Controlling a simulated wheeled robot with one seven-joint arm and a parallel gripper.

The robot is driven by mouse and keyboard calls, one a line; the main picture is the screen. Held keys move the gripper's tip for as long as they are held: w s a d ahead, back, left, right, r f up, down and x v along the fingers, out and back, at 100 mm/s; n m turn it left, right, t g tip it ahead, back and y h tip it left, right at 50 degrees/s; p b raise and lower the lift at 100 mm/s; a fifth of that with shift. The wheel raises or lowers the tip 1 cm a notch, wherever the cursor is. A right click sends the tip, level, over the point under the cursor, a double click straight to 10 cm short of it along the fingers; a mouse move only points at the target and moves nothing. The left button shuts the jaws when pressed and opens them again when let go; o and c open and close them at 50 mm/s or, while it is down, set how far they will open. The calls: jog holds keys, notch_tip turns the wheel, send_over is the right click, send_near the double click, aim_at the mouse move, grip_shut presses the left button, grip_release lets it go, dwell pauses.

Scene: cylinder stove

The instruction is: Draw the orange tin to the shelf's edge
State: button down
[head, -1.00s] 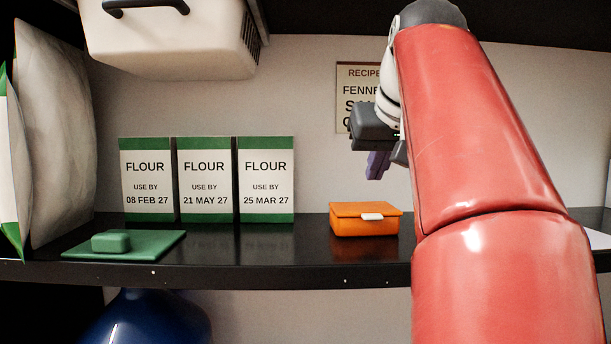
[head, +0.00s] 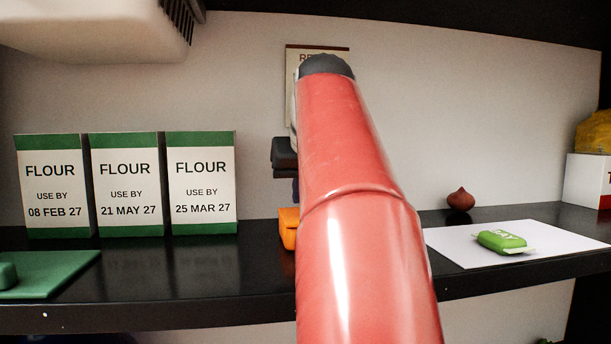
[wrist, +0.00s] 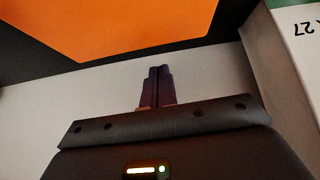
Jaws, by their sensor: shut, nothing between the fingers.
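The orange tin (head: 288,228) stands on the dark shelf (head: 190,285); my red arm hides most of it in the head view. In the wrist view its orange face (wrist: 120,22) fills the top, close by. My gripper (wrist: 158,70) is shut and empty, its two purple fingers side by side. In the head view the gripper's dark body and a sliver of finger show above the tin, with the fingertips hidden. In the wrist view the fingertips appear apart from the tin, over the pale back wall. I cannot tell their exact depth.
Several flour boxes (head: 201,185) stand left of the tin; one shows upside down in the wrist view (wrist: 295,45). A green board (head: 60,280) lies at far left. Right of my arm are a white sheet (head: 455,248), a green packet (head: 502,241) and a brown bulb-shaped thing (head: 460,200).

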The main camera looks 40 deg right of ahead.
jog(key=shift+s+a, duration=0.35)
jog(key=shift+s, duration=0.3)
jog(key=shift+s+a, duration=0.3)
jog(key=shift+s, duration=0.3)
jog(key=shift+s+a, duration=0.25)
jog(key=shift+s, duration=0.3)
jog(key=s+a, duration=0.1)
jog(key=s, duration=0.1)
jog(key=s+a, duration=0.2)
jog(key=s, duration=0.1)
jog(key=s+a+b, duration=0.1)
jog(key=s, duration=0.2)
jog(key=shift+s+a, duration=0.15)
